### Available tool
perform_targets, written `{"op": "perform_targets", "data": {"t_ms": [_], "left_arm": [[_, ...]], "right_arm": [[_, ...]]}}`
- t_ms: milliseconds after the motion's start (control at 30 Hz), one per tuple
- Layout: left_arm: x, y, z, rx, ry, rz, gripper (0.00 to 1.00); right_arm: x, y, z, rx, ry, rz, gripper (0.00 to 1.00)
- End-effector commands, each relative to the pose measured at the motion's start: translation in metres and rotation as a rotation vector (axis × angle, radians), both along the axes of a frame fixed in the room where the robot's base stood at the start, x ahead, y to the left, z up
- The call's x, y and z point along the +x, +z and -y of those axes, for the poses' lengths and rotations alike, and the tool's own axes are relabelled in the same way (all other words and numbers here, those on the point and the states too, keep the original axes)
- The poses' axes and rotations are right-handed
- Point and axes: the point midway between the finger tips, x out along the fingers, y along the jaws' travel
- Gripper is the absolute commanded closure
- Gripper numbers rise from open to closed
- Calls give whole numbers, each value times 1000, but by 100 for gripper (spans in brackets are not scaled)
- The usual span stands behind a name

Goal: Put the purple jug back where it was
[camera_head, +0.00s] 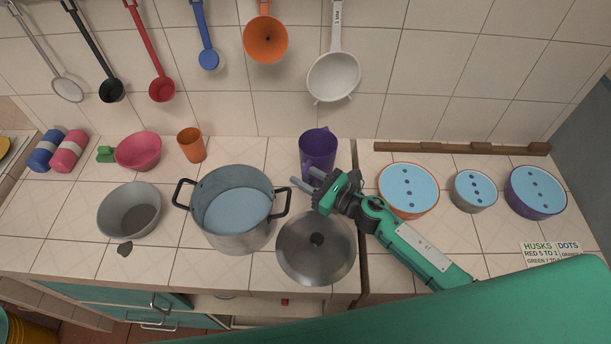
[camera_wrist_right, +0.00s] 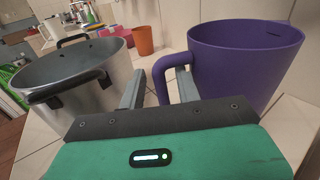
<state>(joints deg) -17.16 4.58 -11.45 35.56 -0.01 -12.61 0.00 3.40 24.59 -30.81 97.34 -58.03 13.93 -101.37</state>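The purple jug (camera_head: 318,147) stands upright at the back of the counter, right of the big pot. It also shows large in the right wrist view (camera_wrist_right: 245,62), with its handle on the left side facing my gripper. My right gripper (camera_head: 302,182) is at the jug's near side. In the wrist view the fingers (camera_wrist_right: 160,88) are apart, with the handle between them and one finger reaching into the handle's loop. Small gaps seem to show beside the handle. The jug's base is partly hidden in the wrist view. My left gripper is not in view.
A large two-handled pot (camera_head: 232,237) stands left of the jug, and a round metal lid (camera_head: 316,262) lies in front. An orange cup (camera_head: 192,146) is at the back left. Blue-topped bowls (camera_head: 408,188) stand right, before a wooden rail (camera_head: 460,148). Utensils hang above.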

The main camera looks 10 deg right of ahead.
Motion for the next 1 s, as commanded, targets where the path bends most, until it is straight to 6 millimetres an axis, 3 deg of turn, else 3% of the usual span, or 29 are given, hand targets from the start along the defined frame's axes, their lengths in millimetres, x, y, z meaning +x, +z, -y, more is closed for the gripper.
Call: {"op": "perform_targets", "data": {"t_ms": [67, 200, 600, 1000], "left_arm": [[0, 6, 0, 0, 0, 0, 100], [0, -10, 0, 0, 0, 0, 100], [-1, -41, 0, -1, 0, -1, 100], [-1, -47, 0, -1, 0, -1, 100]], "right_arm": [[0, 6, 0, 0, 0, 0, 66], [-19, -3, 19, -3, 1, -1, 66], [-72, -1, 71, 0, 0, -1, 66], [-86, 3, 85, 1, 1, 1, 66]]}}
